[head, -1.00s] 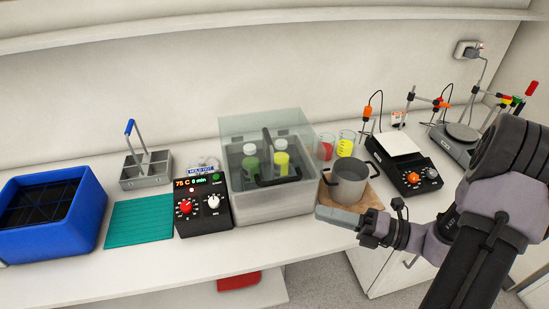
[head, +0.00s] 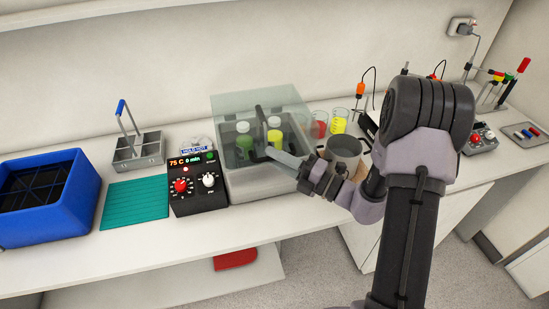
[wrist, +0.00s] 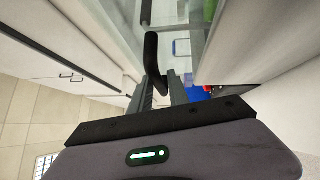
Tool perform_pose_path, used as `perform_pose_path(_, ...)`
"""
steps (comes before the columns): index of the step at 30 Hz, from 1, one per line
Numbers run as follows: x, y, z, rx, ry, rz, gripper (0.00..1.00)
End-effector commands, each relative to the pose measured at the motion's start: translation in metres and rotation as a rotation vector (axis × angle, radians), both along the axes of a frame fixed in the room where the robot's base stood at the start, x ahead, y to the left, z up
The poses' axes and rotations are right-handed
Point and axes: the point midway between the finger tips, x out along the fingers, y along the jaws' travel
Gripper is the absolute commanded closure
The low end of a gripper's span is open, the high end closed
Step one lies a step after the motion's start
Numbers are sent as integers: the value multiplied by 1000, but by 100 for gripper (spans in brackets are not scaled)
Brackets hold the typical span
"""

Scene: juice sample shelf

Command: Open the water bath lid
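The water bath (head: 265,192) is a grey box in the middle of the bench. Its clear lid (head: 235,104) has black handle bars, and two white-capped bottles, one green (head: 244,141) and one yellow (head: 275,139), show through it. My gripper (head: 279,156) reaches in from the right at the lid's front black handle (head: 260,156). In the wrist view my gripper (wrist: 164,88) has its fingers apart, with the black handle (wrist: 152,55) at and partly between their tips. Whether they touch it is unclear.
A black control box (head: 197,187) stands left of the bath, then a teal mat (head: 135,205), a metal rack (head: 138,152) and a blue tub (head: 55,215). Beakers with red (head: 319,125) and yellow (head: 339,122) contents and a steel pot (head: 345,150) stand close right, partly behind my arm.

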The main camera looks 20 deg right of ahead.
Motion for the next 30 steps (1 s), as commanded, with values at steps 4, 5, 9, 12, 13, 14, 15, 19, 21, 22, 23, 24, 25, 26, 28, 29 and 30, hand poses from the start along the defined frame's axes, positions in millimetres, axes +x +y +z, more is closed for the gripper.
perform_pose_path(4,3,3,1,-1,-1,1,78)
perform_pose_path(5,3,3,1,-1,-1,0,78)
perform_pose_path(9,3,3,1,-1,-1,0,78)
perform_pose_path(12,3,3,1,-1,-1,1,94)
perform_pose_path(13,3,3,1,-1,-1,1,100)
perform_pose_path(14,3,3,1,-1,-1,1,100)
perform_pose_path(15,3,3,1,-1,-1,1,100)
perform_pose_path(19,3,3,1,-1,-1,1,100)
perform_pose_path(21,3,3,1,-1,-1,1,100)
perform_pose_path(22,3,3,1,-1,-1,1,100)
perform_pose_path(23,3,3,1,-1,-1,1,100)
perform_pose_path(24,3,3,1,-1,-1,1,100)
perform_pose_path(25,3,3,1,-1,-1,1,100)
perform_pose_path(26,3,3,1,-1,-1,1,100)
perform_pose_path(28,3,3,1,-1,-1,1,100)
perform_pose_path(29,3,3,1,-1,-1,1,100)
perform_pose_path(30,3,3,1,-1,-1,1,100)
